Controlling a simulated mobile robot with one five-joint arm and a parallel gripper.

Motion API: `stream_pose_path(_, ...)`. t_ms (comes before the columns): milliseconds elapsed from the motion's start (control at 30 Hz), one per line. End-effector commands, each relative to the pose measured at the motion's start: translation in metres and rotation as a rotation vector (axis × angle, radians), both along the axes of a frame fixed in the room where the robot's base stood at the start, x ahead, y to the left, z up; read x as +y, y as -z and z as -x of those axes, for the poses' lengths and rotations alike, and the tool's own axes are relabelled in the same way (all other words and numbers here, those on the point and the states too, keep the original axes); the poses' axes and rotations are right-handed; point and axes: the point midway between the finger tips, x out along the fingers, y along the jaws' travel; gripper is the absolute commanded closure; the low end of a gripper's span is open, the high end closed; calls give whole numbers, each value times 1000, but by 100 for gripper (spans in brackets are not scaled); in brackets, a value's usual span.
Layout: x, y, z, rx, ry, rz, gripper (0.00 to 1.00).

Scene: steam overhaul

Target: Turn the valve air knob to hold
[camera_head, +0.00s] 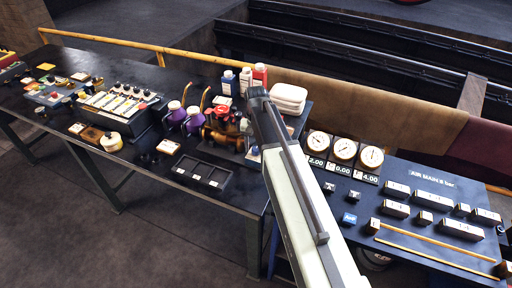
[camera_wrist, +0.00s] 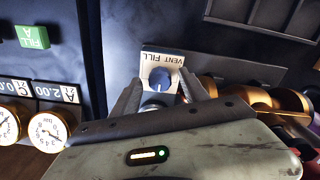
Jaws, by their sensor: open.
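A round blue knob (camera_wrist: 160,78) sits on a pale plate (camera_wrist: 163,58) lettered "VENT" and "FILL", upside down in the wrist view. I cannot make out a "HOLD" mark or where the knob points. My gripper (camera_wrist: 160,92) is open, with one finger on each side of the knob; I cannot tell whether they touch it. In the head view my arm covers much of that spot, and a small pale plate with blue on it (camera_head: 253,153) shows just left of the arm. My fingers are hidden there.
Three gauges (camera_head: 345,150) read 2.00, 0.00 and 4.00 right of my arm.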

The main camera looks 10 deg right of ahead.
Motion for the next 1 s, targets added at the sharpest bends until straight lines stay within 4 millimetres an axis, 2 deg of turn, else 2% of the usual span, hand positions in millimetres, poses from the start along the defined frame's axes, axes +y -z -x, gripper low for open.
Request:
stream_pose_path(167,0,-23,0,0,0,0,48)
stream_pose_path(400,0,-69,0,0,0,0,48)
stream_pose_path(500,0,-78,0,0,0,0,48)
stream_pose_path(833,0,-75,0,0,-1,0,48)
stream_pose_path(933,1,-61,1,0,-2,0,48)
stream_pose_path(1000,2,-47,22,0,-3,0,48)
